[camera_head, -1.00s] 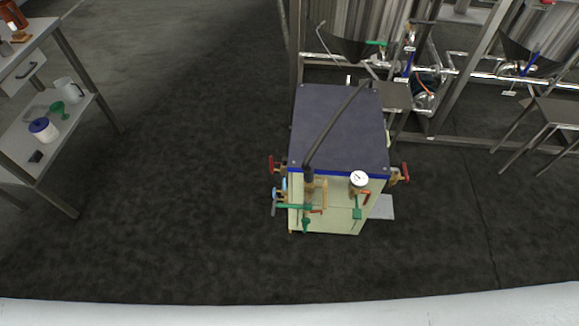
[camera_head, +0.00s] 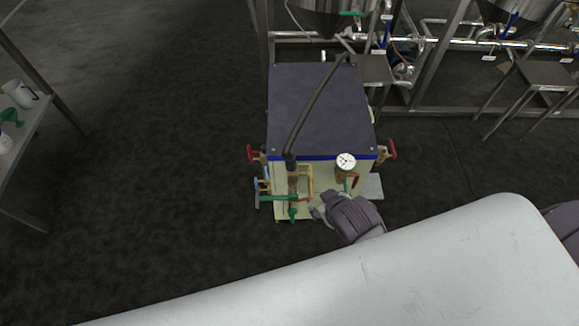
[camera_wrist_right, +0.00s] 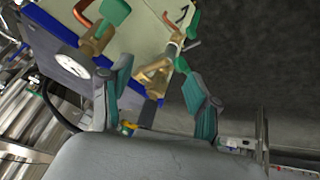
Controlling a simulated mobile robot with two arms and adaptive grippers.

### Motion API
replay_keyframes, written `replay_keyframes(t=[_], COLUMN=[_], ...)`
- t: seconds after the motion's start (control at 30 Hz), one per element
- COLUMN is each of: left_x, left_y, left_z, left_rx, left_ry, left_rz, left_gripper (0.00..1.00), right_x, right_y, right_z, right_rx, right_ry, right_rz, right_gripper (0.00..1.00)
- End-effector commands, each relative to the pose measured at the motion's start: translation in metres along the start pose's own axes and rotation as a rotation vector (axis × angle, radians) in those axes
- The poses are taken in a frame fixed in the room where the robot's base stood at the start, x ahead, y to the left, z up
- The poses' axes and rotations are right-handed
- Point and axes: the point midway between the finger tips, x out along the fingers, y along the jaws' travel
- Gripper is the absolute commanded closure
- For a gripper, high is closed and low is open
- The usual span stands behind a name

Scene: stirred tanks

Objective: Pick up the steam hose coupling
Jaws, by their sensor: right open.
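The steam hose coupling (camera_head: 291,163) appears to be the dark sleeve at the lower end of the black hose, above brass fittings on the front of a cream cabinet. In the right wrist view a dark sleeve (camera_wrist_right: 148,112) and brass pipework show between my fingers. My right gripper (camera_head: 318,212) is low in front of the cabinet, right of the green-handled valve. In its wrist view the right gripper (camera_wrist_right: 156,68) is open, its two green-padded fingers apart with nothing clasped. Whether a finger touches the brass is unclear. My left gripper is not in view.
The cabinet (camera_head: 318,105) has a dark top, a pressure gauge (camera_head: 346,161) and red side valves. Green, blue and red handles crowd its front. Steel tanks and pipes (camera_head: 420,40) stand behind. A shelf table (camera_head: 30,130) is at left. Dark floor around is clear.

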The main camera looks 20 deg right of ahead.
Motion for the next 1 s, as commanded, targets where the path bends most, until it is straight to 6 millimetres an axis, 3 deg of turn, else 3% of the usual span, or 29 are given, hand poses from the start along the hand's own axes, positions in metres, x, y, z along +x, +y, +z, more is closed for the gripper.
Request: replay_keyframes(t=[0.03,0.17,0.23,0.3,0.4,0.5,0.6,0.7,0.77,0.83,0.87,0.97,1.0], left_x=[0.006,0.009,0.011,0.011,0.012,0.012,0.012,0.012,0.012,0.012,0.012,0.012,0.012], left_y=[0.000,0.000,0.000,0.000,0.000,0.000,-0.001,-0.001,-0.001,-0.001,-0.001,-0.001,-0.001], left_z=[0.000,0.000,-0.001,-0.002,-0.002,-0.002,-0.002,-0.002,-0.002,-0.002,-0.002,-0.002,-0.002], left_rx=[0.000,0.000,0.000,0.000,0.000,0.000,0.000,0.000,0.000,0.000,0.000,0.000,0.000], left_ry=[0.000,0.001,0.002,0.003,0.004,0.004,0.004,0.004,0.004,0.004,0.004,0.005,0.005], left_rz=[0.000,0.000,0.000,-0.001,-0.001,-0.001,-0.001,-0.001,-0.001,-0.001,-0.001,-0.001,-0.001], left_gripper=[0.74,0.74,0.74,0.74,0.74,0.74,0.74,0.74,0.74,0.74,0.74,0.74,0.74], right_x=[-0.013,-0.056,-0.089,-0.130,-0.188,-0.233,-0.254,-0.243,-0.222,-0.187,-0.170,-0.111,-0.091], right_y=[0.009,0.020,0.016,0.000,-0.042,-0.099,-0.157,-0.203,-0.218,-0.220,-0.215,-0.174,-0.150], right_z=[-0.044,-0.153,-0.213,-0.268,-0.323,-0.344,-0.335,-0.305,-0.283,-0.256,-0.246,-0.219,-0.212], right_rx=[-0.040,-0.173,-0.277,-0.412,-0.653,-0.948,-1.301,-1.714,-1.986,-2.320,2.457,2.489,2.497], right_ry=[0.127,0.480,0.704,0.948,1.282,1.579,1.819,1.975,2.013,1.990,-1.945,-1.456,-1.275], right_rz=[0.045,0.171,0.240,0.306,0.378,0.412,0.402,0.339,0.269,0.153,-0.093,0.130,0.213], right_gripper=[0.38,0.38,0.38,0.38,0.38,0.38,0.38,0.38,0.38,0.38,0.38,0.38,0.38])
